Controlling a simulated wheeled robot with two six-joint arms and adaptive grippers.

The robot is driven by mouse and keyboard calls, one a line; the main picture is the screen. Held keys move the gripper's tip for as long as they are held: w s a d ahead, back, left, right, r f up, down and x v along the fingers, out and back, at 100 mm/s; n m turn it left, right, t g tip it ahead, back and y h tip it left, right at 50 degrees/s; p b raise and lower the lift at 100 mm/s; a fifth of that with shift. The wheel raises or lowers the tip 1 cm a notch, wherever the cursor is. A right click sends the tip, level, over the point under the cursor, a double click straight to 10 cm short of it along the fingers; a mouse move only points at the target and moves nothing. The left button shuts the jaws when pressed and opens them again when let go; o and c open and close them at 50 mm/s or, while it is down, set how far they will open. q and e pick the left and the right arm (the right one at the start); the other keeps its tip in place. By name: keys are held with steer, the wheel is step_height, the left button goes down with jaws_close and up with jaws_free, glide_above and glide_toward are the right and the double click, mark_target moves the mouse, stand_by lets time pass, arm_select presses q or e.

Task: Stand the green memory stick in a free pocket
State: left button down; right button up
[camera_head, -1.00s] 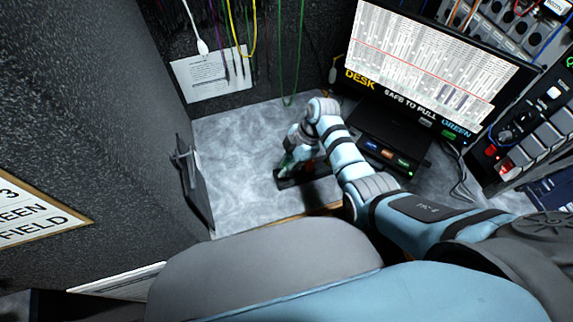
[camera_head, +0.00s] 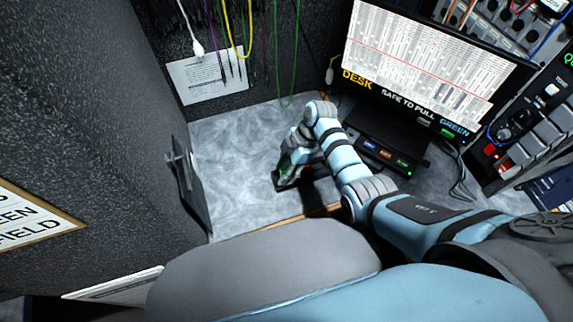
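My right arm reaches in from the right, and its gripper (camera_head: 287,180) points down at the middle of the grey desk. A small green patch shows at the gripper, too small to tell if it is the memory stick or part of the gripper. A low dark block (camera_head: 312,172) lies on the desk by the gripper, mostly hidden by my arm; its pockets cannot be made out. A black reader box (camera_head: 385,130) below the monitor has blue, orange and green marked slots on its front. The fingertips are too dark to read. My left gripper is out of view.
The monitor (camera_head: 430,65) stands at the back, with "SAFE TO PULL" and "GREEN" on its lower edge. A rack with cables (camera_head: 520,150) is at the right. A grey panel (camera_head: 187,185) stands at the desk's left edge. The desk (camera_head: 235,150) left of the gripper is clear.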

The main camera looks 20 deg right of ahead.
steer(key=v, duration=1.2)
steer(key=shift+f, duration=0.1)
